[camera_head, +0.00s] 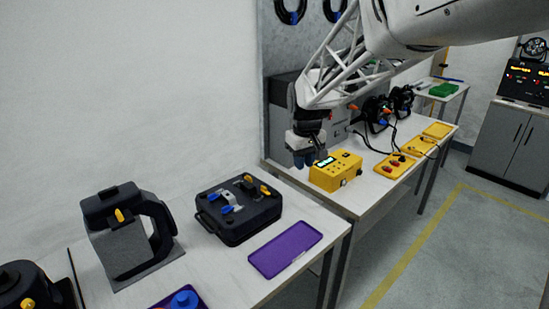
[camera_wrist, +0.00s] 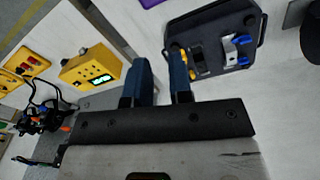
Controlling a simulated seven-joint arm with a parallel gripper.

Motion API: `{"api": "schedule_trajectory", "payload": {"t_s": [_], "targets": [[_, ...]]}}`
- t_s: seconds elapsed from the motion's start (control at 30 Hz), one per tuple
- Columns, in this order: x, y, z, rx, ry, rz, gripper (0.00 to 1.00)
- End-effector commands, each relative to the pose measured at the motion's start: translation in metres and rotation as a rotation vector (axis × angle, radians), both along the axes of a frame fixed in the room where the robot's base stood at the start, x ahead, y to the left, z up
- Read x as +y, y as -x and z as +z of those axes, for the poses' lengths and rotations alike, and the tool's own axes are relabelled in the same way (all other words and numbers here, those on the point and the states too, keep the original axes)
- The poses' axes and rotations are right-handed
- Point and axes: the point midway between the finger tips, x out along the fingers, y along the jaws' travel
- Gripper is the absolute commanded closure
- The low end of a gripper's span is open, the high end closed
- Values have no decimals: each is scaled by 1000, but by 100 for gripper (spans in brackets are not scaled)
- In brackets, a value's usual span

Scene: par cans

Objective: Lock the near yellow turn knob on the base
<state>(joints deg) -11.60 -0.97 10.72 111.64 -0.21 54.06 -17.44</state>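The black base (camera_head: 237,229) lies on the near white table, with two yellow turn knobs (camera_head: 265,190) along its right side, and blue knobs and a grey metal piece on its top. In the wrist view the base (camera_wrist: 212,22) is at the upper right, with yellow knobs (camera_wrist: 193,74) at its lower left edge, partly hidden by a finger. I cannot tell how the knobs are turned. My gripper (camera_head: 306,160) is up and to the right of the base, apart from it. Its blue fingers (camera_wrist: 161,65) are spread with nothing between them.
A yellow box with a green display (camera_head: 336,172) stands close to my gripper on the far table. A purple tray (camera_head: 286,248) lies right of the base. A black yoke on a grey stand (camera_head: 128,236) is to its left. Cables and yellow trays lie further back.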

Motion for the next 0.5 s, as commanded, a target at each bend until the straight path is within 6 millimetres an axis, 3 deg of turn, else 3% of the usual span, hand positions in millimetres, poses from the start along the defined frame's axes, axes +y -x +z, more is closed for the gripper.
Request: {"api": "schedule_trajectory", "payload": {"t_s": [0.5], "targets": [[79, -105, -70, 49, 16, 173, 80]]}}
